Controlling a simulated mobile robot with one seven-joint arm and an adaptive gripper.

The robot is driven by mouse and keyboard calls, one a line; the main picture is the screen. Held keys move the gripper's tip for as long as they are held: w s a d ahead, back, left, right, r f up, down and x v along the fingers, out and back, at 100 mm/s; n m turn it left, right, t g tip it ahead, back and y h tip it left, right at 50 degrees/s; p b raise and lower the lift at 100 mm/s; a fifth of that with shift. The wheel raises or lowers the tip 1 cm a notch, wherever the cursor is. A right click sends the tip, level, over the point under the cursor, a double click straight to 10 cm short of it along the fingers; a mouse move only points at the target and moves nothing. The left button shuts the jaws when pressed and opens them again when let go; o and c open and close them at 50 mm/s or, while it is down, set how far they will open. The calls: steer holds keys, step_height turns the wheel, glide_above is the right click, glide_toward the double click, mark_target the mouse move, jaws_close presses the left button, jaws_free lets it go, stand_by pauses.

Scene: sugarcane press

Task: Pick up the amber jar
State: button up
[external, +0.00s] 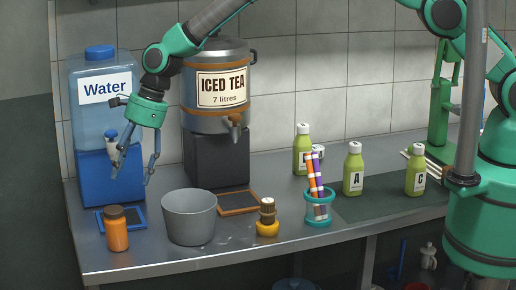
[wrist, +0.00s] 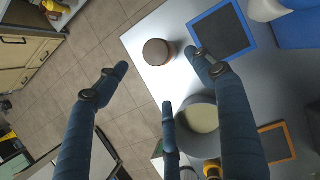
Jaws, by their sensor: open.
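The amber jar (external: 117,234) is an orange bottle with a brown lid, standing upright near the front left corner of the counter. In the wrist view its round brown lid (wrist: 157,52) is seen from above, between the tips of two of my fingers. My gripper (external: 132,172) is open and empty, with its fingers pointing down. In the external view it is above the jar and a little to the right, clear of it. The wrist view shows three spread blue fingers (wrist: 157,75), and none is seen touching the jar.
A blue-framed drip mat (external: 134,217) lies just behind the jar, below the water dispenser (external: 108,120). A grey bucket (external: 189,220) stands close to its right. The iced tea urn (external: 218,115) is behind. The counter's edge is close to the jar.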

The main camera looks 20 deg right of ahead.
mark_target(119, 207)
steer(key=shift+f, duration=0.65)
steer(key=shift+x, duration=4.25)
steer(key=shift+f, duration=0.1)
steer(key=shift+x, duration=2.5)
steer(key=shift+s, duration=0.15)
steer(key=c, duration=1.4)
